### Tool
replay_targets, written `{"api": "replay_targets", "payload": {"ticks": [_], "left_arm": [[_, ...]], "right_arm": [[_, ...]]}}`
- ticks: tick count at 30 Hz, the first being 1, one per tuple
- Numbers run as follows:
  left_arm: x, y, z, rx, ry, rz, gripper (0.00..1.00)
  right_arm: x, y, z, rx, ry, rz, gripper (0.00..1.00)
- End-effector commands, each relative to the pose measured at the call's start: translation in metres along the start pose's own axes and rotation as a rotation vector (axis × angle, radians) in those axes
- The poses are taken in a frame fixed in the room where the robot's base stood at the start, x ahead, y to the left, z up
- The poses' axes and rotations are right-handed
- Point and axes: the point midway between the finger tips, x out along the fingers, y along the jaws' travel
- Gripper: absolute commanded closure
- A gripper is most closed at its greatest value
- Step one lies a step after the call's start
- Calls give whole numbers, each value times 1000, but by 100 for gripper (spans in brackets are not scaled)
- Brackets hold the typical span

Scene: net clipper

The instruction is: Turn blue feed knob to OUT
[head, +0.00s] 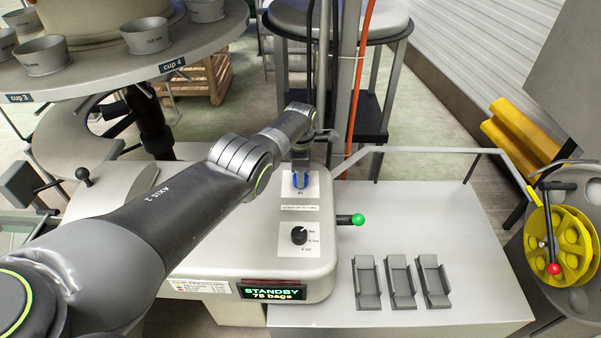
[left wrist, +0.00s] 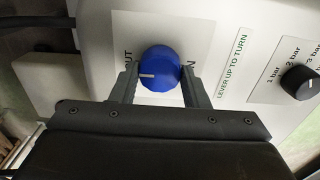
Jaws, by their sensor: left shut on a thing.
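The blue feed knob (head: 300,180) sits on a white label plate on top of the grey clipper machine (head: 262,262). In the left wrist view the blue knob (left wrist: 161,66) shows a white mark on its left half, pointing left towards lettering that reads "UT", its start hidden. An "N" shows on the right. My left gripper (head: 301,170) comes down over the knob. In the left wrist view its fingers (left wrist: 162,86) are on both sides of the knob, shut on it. My right gripper is not in view.
A black pressure knob (head: 299,235) and a lever with a green ball (head: 357,219) are close by on the machine. A display (head: 272,292) reads "STANDBY 75 bags". Grey holders (head: 401,283) stand on the table at right. A yellow reel (head: 560,245) is at far right.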

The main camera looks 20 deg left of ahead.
Motion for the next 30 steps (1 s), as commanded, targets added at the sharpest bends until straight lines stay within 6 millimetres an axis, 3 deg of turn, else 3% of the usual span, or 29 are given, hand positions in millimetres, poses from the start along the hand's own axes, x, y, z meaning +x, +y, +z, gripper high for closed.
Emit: {"api": "replay_targets", "payload": {"ticks": [11, 12, 16, 25, 30], "left_arm": [[-3, 2, 0, -6, -2, 7, 82], [-3, 2, 0, -6, -2, 7, 54], [-2, 2, 0, -5, -2, 5, 37], [-2, 1, 0, -4, -1, 2, 37], [-15, 1, 0, -4, -1, 3, 37]], "right_arm": [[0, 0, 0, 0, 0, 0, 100], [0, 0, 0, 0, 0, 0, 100], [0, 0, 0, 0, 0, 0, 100], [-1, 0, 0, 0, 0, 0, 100], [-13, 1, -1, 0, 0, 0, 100]]}}
